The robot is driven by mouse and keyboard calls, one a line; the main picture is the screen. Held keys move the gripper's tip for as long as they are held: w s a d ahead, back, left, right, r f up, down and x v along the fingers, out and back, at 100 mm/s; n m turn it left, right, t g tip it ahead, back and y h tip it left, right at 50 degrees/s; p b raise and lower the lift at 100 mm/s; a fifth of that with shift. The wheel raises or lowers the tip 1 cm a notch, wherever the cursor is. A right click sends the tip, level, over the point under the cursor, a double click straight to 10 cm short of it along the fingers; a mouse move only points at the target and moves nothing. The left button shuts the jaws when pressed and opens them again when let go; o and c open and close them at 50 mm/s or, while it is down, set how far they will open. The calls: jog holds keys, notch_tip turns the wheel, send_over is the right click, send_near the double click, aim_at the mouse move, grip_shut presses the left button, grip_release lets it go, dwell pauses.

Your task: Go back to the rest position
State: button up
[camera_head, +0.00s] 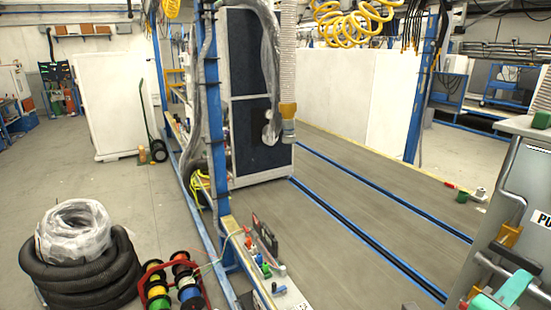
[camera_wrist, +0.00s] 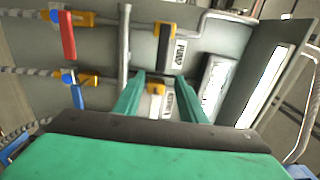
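My gripper (camera_wrist: 160,77) is in the wrist view with its two green fingers apart, so it is open. A yellow fitting (camera_wrist: 156,88) on the grey panel (camera_wrist: 215,45) shows between the fingers; it seems to lie beyond them, and I see no contact. In the camera_head view green parts of my gripper (camera_head: 514,287) show at the lower right, in front of the grey station (camera_head: 525,185); the fingertips are not clear there.
The panel carries a red-handled valve (camera_wrist: 67,36), a blue-handled valve (camera_wrist: 77,95), a yellow-and-black handle (camera_wrist: 165,40) and metal pipes. Cable spools (camera_head: 186,280) and a black hose coil (camera_head: 95,278) stand at the lower left. The middle floor (camera_head: 335,240) is clear.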

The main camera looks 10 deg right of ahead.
jog(key=w+a+f+n+t+y, duration=0.1)
jog(key=w+a+f+n+t, duration=0.2)
jog(key=w+a+n+t, duration=0.25)
jog(key=w+a+f+n+t, duration=0.35)
jog(key=a+n, duration=0.25)
jog(key=n, duration=0.3)
jog(key=w+a+f+n+t+y, duration=0.2)
jog(key=a+f+n+t+y, duration=0.2)
jog(key=a+f+n+y, duration=0.65)
jog(key=s+a+f+n+y, duration=0.1)
jog(key=s+a+f+n, duration=0.25)
jog(key=a+f, duration=0.35)
jog(key=s+a+f+n+y, duration=0.2)
jog(key=s+a+f, duration=0.2)
jog(key=a+f, duration=0.3)
jog(key=s+a+f+n+g+y, duration=0.2)
jog(key=s+a+f+y, duration=0.1)
jog(key=s+a, duration=0.9)
jog(key=s+f, duration=0.1)
jog(key=s, duration=0.2)
jog(key=shift+s+a+n, duration=0.15)
jog(key=shift+a+n, duration=0.2)
jog(key=shift+c, duration=0.9)
jog(key=shift+d, duration=0.1)
